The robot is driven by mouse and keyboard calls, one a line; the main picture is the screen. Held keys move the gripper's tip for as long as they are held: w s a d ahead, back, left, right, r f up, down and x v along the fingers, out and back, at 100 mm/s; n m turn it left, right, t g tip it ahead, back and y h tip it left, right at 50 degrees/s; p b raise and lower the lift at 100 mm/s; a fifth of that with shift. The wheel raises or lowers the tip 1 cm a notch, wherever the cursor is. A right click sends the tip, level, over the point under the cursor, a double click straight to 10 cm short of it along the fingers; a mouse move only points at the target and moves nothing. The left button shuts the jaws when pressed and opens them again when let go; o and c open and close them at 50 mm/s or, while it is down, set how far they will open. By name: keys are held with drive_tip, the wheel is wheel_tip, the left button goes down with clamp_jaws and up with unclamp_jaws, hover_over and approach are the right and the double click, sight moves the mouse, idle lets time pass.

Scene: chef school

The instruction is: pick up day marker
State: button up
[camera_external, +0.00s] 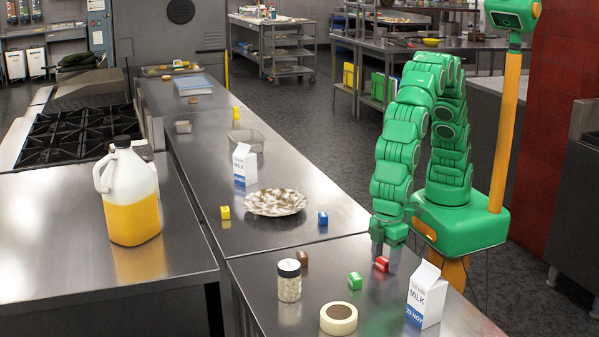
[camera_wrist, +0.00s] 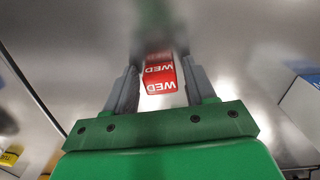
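A small red day marker (camera_external: 381,264) rests on the near metal counter, under my gripper. In the wrist view the red marker (camera_wrist: 160,78) shows white WED lettering and lies between the finger lines. My gripper (camera_external: 385,258) points down at it; in the wrist view my gripper (camera_wrist: 160,85) has its fingers apart, with a gap on each side of the marker. Other small blocks are a green one (camera_external: 355,281), a brown one (camera_external: 302,258), a blue one (camera_external: 323,218) and a yellow one (camera_external: 225,212).
A milk carton (camera_external: 427,296) stands right of the red marker. A tape roll (camera_external: 338,318) and a lidded jar (camera_external: 289,281) stand to the left. A plate (camera_external: 275,202), another carton (camera_external: 245,165) and a juice jug (camera_external: 130,195) are farther off.

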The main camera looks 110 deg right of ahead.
sight(386, 258)
drive_tip(key=c, duration=0.7)
drive_tip(key=shift+c, duration=0.2)
drive_tip(key=shift+r, duration=0.1)
drive_tip(key=shift+r, duration=0.25)
wheel_tip(386, 258, up, 3)
drive_tip(key=shift+s+d+f, duration=0.1)
clamp_jaws()
drive_tip(key=s+d+r, duration=0.8)
drive_tip(key=s+r, duration=0.1)
drive_tip(key=s, duration=0.2)
drive_tip(key=shift+s+r, duration=0.15)
drive_tip(key=shift+r, duration=0.1)
